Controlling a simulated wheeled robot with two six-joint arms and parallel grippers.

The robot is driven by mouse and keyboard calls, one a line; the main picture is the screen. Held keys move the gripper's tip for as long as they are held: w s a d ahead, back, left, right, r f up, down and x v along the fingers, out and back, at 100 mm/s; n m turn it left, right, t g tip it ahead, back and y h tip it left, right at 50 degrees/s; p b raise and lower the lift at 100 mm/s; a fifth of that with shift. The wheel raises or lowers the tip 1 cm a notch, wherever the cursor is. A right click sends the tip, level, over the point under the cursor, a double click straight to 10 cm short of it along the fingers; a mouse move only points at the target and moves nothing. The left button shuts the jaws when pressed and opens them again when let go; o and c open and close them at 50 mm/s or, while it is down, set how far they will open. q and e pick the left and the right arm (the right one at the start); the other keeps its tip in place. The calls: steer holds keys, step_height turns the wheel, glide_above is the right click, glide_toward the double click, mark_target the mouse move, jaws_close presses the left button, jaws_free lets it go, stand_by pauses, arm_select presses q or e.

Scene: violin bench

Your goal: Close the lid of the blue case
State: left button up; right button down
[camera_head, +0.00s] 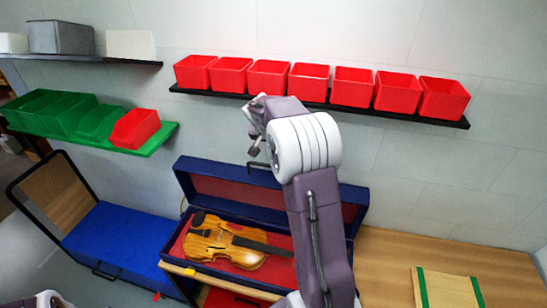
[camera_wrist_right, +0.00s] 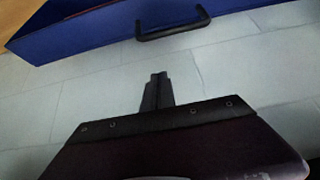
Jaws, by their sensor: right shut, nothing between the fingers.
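The blue case (camera_head: 229,279) stands open on the bench, with a violin (camera_head: 228,243) lying in its red-lined body. Its lid (camera_head: 222,187) is raised at the back, near the wall, red lining facing out. A black handle (camera_head: 257,166) is on the lid's upper edge; it also shows in the wrist view (camera_wrist_right: 173,30), beside the blue lid (camera_wrist_right: 100,30). My right gripper (camera_head: 254,149) is shut and empty, just above the handle. In the wrist view its fingers (camera_wrist_right: 157,90) are together, apart from the handle. My right arm hides the lid's right part. My left gripper is out of view.
A black shelf with red bins (camera_head: 308,84) is on the wall above the lid. A green shelf (camera_head: 150,142) with bins is at left. A blue box (camera_head: 120,240) stands left of the case. A green-edged board (camera_head: 447,288) lies on the right bench.

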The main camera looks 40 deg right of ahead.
steer(key=f, duration=0.2)
steer(key=w+f+p, duration=0.1)
steer(key=f, duration=0.2)
steer(key=f+p, duration=0.1)
steer(key=f, duration=0.2)
steer(key=shift+w+d+f, duration=0.1)
steer(key=shift+w+d, duration=0.2)
steer(key=shift+d, duration=0.1)
steer(key=shift+s+a, duration=0.1)
steer(key=shift+a, duration=0.25)
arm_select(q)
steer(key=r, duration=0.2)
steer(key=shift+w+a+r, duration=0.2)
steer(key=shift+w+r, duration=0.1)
arm_select(e)
steer(key=shift+d, duration=0.1)
